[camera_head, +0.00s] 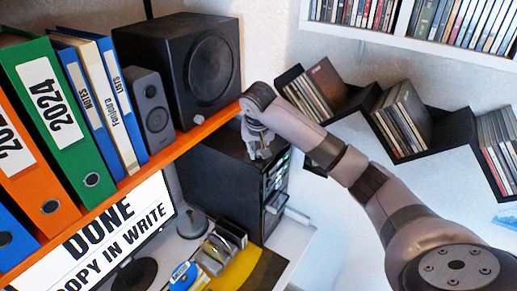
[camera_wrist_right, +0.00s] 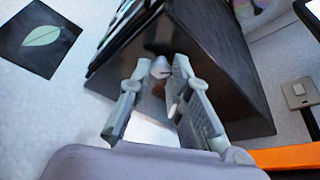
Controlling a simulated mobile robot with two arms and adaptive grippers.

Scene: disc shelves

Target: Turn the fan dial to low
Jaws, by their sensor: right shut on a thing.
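My right arm reaches in from the right in the head view, and its gripper (camera_head: 260,150) is at the upper front edge of the black computer tower (camera_head: 215,175). In the right wrist view the gripper (camera_wrist_right: 163,66) has its two fingertips on either side of a small pale grey knob (camera_wrist_right: 160,70), which looks like the fan dial, against the dark case. The fingers are shut on it. The dial's markings and setting cannot be read, and in the head view the gripper hides it. My left gripper is not in view.
An orange shelf (camera_head: 180,148) with binders and a large black speaker (camera_head: 190,65) runs just left of the gripper. Zigzag shelves (camera_head: 355,100) of discs hang on the wall behind my arm. A monitor (camera_head: 110,240) stands below the orange shelf.

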